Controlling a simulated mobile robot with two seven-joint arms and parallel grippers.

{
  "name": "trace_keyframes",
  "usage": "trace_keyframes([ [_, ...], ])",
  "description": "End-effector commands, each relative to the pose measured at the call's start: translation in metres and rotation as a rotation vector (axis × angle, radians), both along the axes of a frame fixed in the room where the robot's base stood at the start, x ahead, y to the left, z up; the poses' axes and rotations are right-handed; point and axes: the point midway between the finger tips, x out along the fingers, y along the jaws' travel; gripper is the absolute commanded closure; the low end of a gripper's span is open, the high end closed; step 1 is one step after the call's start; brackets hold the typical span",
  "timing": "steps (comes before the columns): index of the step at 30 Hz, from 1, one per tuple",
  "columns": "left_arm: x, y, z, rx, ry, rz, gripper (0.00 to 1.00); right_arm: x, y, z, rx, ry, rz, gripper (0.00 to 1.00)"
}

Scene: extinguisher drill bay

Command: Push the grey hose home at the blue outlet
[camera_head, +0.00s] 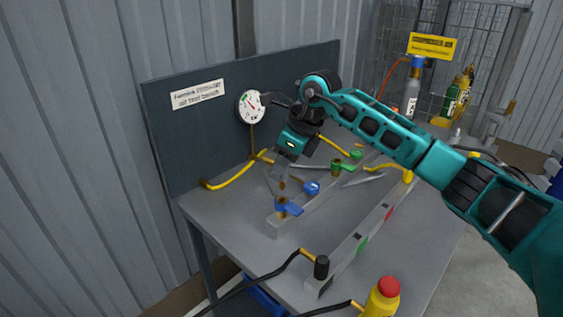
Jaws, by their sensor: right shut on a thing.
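My right gripper (279,182) reaches down from my teal arm, just above the blue outlet. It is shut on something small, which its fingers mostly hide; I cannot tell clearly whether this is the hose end. The blue outlet (288,208) has a blue lever and a brass fitting, and stands at the near end of a grey manifold block. A grey hose (312,167) runs right from behind the gripper across the bench. Whether its end touches the outlet is too small to tell. My left gripper is not in view.
A blue knob (311,188) and a green-levered outlet (339,167) sit further along the manifold. A dark back panel carries a round gauge (250,106). A yellow hose (232,177) lies at the back left. A black-capped post (321,267) and red-capped yellow bottle (381,298) stand in front.

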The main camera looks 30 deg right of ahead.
Motion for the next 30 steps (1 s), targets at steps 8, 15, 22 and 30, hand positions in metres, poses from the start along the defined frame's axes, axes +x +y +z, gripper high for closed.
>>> trace_keyframes([
  [8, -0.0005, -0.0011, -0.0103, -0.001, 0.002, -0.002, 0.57, 0.0003, 0.0001, -0.0127, 0.001, -0.002, 0.001, 1.0],
  [15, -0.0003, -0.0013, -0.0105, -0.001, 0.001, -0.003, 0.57, 0.0002, 0.0002, -0.0138, 0.0, -0.001, 0.001, 1.0],
  [22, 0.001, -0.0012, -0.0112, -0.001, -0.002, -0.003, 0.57, 0.0006, 0.0006, -0.0169, 0.001, -0.001, 0.0, 1.0],
  [30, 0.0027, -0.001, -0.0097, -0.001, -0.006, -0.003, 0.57, 0.0006, 0.0005, -0.0167, 0.001, -0.002, 0.001, 1.0],
])
